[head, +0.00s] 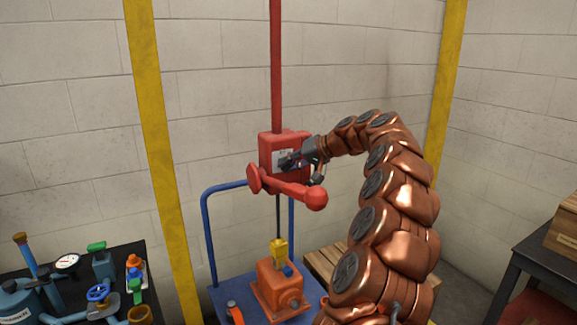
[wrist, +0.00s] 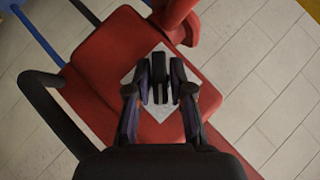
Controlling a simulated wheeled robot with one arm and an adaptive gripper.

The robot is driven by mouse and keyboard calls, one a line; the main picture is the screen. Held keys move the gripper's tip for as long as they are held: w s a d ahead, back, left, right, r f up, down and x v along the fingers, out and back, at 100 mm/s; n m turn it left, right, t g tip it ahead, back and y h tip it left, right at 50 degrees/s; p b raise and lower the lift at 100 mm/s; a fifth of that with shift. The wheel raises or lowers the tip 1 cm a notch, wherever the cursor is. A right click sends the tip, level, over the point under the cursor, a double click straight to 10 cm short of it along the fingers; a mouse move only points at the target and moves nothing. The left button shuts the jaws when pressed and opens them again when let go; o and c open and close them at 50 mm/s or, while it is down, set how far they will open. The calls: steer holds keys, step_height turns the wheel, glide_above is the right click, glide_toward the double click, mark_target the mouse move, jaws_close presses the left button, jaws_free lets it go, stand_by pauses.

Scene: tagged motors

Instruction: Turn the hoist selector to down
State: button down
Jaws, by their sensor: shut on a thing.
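The hoist's red control box (head: 271,147) hangs on a red column against the wall. On its face is a light plate with a dark selector handle; in the wrist view the selector (wrist: 160,72) sits over the pale plate (wrist: 183,74). My gripper (head: 288,162) is at the plate, and in the wrist view its fingers (wrist: 160,88) are shut on the selector from both sides.
A red arm with a ball end (head: 316,198) sticks out below the box. A yellow hook (head: 279,251) hangs over an orange motor (head: 279,288) on a blue cart. A dark table (head: 65,293) with tools stands left; a wooden crate (head: 327,262) is behind my arm.

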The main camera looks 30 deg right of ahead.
steer(key=m+t+y+p, duration=0.1)
steer(key=m+y, duration=0.1)
steer(key=y, duration=0.1)
steer(key=shift+d, duration=0.1)
steer(key=m+t+y+p, duration=0.1)
steer(key=m+t+y, duration=0.1)
steer(key=m, duration=0.1)
steer(key=shift+f+y, duration=0.1)
steer(key=shift+y, duration=0.3)
steer(key=shift+m+t, duration=0.3)
steer(key=c, duration=1.2)
jaws_free()
steer(key=v, duration=1.2)
